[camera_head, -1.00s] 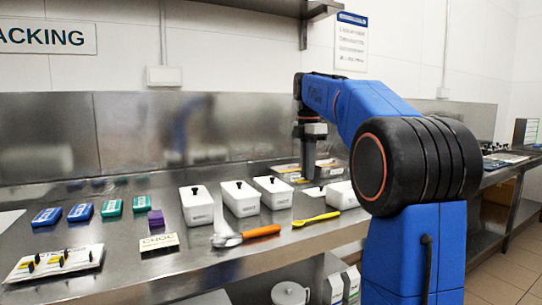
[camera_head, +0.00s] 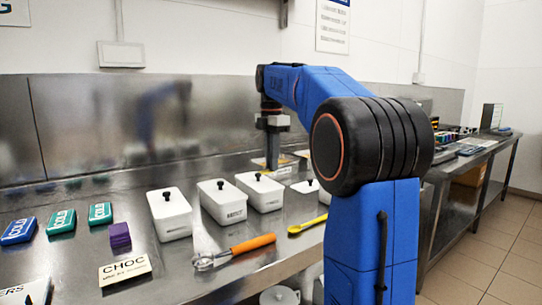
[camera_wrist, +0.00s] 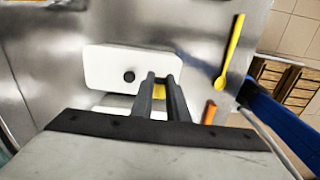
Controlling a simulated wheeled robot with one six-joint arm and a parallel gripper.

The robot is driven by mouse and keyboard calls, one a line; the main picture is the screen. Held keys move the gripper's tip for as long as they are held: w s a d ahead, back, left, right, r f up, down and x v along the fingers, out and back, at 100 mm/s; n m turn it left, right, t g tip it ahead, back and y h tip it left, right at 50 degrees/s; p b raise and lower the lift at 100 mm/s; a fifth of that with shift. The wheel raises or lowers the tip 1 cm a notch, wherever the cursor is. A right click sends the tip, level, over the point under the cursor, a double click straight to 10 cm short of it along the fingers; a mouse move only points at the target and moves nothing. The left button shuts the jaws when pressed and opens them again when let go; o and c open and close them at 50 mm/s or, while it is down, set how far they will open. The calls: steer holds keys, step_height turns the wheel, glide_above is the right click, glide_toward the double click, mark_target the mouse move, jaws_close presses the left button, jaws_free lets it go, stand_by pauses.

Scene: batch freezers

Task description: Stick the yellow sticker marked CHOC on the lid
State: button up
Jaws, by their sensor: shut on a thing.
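My gripper (camera_head: 272,165) hangs pointing down over the back of the steel bench, behind the white lidded tubs. In the wrist view its fingers (camera_wrist: 163,84) are shut on a small yellow piece, the sticker (camera_wrist: 159,91); its mark cannot be read. Below it in that view is a white lid (camera_wrist: 110,68) with a black knob. The fingers overlap the lid's right end in the picture; the gap in height is unclear. In the head view stand white tubs with black-knobbed lids: one at left (camera_head: 169,212), one in the middle (camera_head: 222,201), one at right (camera_head: 260,190). Another (camera_head: 312,186) is partly hidden by my arm.
A CHOC card (camera_head: 124,268) lies in front, near a purple block (camera_head: 119,235). Green packs (camera_head: 62,221) and a blue pack (camera_head: 18,230) lie at left. An orange-handled scoop (camera_head: 235,251) and a yellow spoon (camera_head: 307,224) lie before the tubs. Steel backsplash (camera_head: 90,130) stands behind.

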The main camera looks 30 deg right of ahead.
mark_target(272, 185)
steer(key=shift+f, duration=2)
steer(key=shift+f, duration=0.35)
steer(key=o, duration=1.5)
steer(key=shift+c, duration=0.2)
steer(key=shift+r, duration=0.15)
steer(key=shift+r, duration=3.4)
steer(key=shift+s, duration=0.15)
